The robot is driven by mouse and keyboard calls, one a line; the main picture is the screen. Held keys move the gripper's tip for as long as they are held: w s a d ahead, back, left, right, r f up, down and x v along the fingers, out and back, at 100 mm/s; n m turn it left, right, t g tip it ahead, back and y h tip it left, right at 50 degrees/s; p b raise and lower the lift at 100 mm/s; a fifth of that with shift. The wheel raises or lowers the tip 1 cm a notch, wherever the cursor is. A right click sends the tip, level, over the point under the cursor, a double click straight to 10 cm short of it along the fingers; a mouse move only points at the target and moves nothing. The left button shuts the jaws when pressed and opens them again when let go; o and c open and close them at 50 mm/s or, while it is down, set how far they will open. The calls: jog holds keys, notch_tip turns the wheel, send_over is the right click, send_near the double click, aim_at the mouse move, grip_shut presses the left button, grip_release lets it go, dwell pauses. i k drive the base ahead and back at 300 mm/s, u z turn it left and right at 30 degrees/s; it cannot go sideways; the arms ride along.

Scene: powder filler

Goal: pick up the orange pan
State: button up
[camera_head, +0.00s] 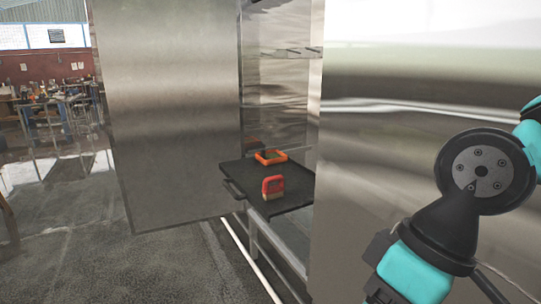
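The orange pan (270,157) appears to be the small square thing with a raised orange rim and a dark middle. It sits toward the back of a black tray (295,193) inside an open metal cabinet. A red-orange block-like object with a pale lower edge (272,187) stands in front of it on the same tray, apart from it. My arm, teal and black, fills the right side of the view, well away from the tray. Its gripper fingers do not show clearly, and nothing is seen held.
The large metal cabinet door (175,120) stands open left of the tray. A shiny metal panel (385,150) rises between the tray and my arm. The grey floor (180,270) at front left is clear.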

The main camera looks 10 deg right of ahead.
aim_at(273, 157)
jog(key=u, duration=0.6)
jog(key=i, duration=1.3)
jog(key=u, duration=0.7)
jog(key=i, duration=1.9)
jog(key=z, duration=0.8)
jog(key=i, duration=1.15)
jog(key=z, duration=1.3)
jog(key=i, duration=0.5)
jog(key=z, duration=0.3)
